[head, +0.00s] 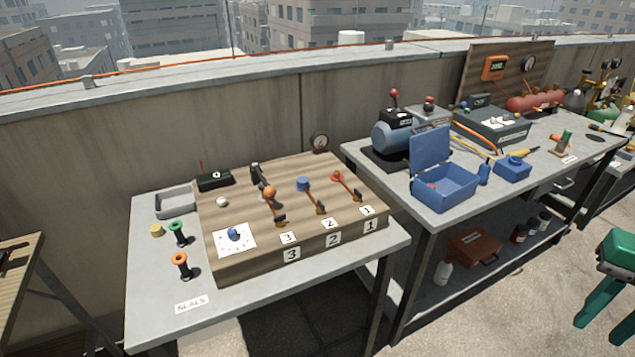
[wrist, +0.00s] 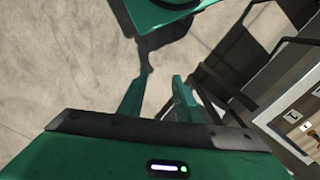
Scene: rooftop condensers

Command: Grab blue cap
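A blue cap (head: 303,184) sits on the wooden board (head: 330,180) on the left table, at the head of an orange lever in the row marked 2. A small blue knob (head: 234,235) also shows on a white dial sheet at the board's front left. My green gripper (head: 597,335) is at the far right of the head view, well away from the board, over the floor. In the wrist view my gripper (wrist: 161,80) has its two fingers apart with nothing between them. The blue cap is not recognizable in the wrist view.
Left table holds a grey tray (head: 176,203), a green spool (head: 178,234), an orange spool (head: 182,267) and a SEALS label (head: 191,304). The right table carries an open blue box (head: 447,188) and a compressor (head: 392,137). A concrete wall (head: 120,150) runs behind. Open floor lies in front.

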